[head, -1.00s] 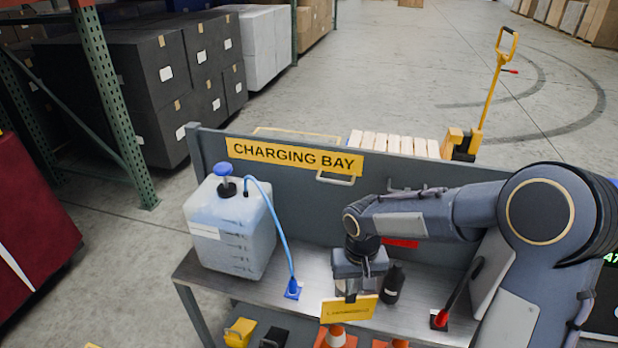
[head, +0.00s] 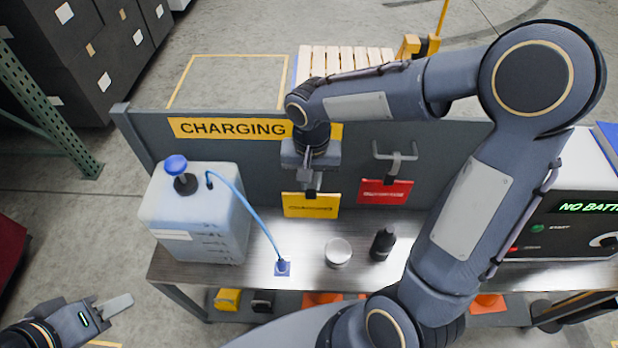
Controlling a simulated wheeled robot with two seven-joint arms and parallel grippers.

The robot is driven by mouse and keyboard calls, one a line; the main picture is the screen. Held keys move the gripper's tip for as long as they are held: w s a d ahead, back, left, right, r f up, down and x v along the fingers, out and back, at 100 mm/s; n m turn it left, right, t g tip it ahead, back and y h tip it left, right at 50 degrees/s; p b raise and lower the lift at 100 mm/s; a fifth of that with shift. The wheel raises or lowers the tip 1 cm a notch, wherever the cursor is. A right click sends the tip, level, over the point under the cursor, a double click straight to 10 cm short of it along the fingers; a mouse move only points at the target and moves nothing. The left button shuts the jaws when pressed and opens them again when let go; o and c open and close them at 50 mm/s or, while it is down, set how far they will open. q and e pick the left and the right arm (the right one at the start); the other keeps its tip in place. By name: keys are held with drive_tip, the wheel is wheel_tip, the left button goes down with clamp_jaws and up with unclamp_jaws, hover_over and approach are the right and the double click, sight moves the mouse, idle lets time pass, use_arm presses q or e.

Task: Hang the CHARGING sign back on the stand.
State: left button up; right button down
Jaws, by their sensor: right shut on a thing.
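The yellow sign (head: 310,206) is in my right gripper (head: 311,184), which is shut on its upper part. The sign hangs upright in front of the grey back panel (head: 245,165), left of the red sign; its lettering is too small to read surely. A grey hook (head: 395,158) stands out from the panel above the red sign (head: 384,192). Any hook behind my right gripper is hidden by it. My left gripper (head: 122,303) is low at the left, away from the bench and apparently empty; its finger gap is unclear.
A translucent jug (head: 197,215) with a blue hose stands on the bench (head: 310,262) at left. A silver-lidded jar (head: 338,252) and a dark bottle (head: 383,243) stand below the signs. A charger box (head: 560,225) is at right.

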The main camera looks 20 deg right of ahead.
drive_tip(key=shift+w+d, duration=0.35)
drive_tip(key=shift+w, duration=0.4)
drive_tip(key=w+d+f, duration=0.2)
drive_tip(key=w+f, duration=0.1)
drive_tip(key=w, duration=0.2)
drive_tip(key=shift+d, duration=0.25)
drive_tip(key=c, duration=1.3)
unclamp_jaws()
